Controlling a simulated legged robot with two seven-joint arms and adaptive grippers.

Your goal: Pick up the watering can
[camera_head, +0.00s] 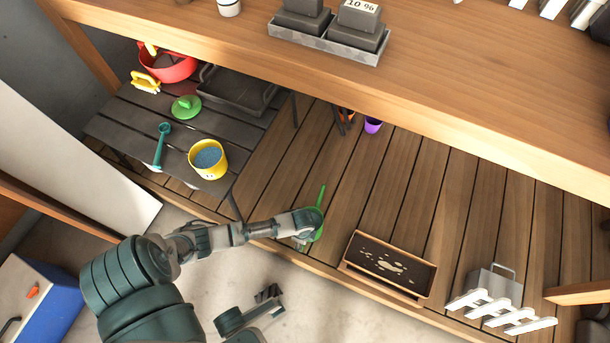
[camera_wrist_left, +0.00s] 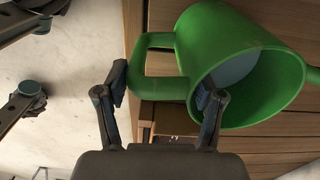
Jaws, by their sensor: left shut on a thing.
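The green watering can (camera_head: 318,232) is at the front edge of the wooden deck in the head view, its thin spout pointing up the picture. My left gripper (camera_head: 306,222) covers much of it. In the left wrist view the can (camera_wrist_left: 225,45) fills the upper right, its open top facing the camera. The left fingers (camera_wrist_left: 163,92) are on either side of its handle's lower part and shut on it, one finger overlapping the can's rim. What seems to be my right gripper (camera_head: 268,294) is low in the head view, apart from the can; its jaws are unclear.
A wooden tray (camera_head: 350,270) and a metal box (camera_head: 490,283) with white pieces stand right of the can. A dark slatted bench (camera_head: 125,125) holds a yellow bucket (camera_head: 220,165) and a red basin (camera_head: 175,70). A wooden worktop (camera_head: 430,70) overhangs the deck.

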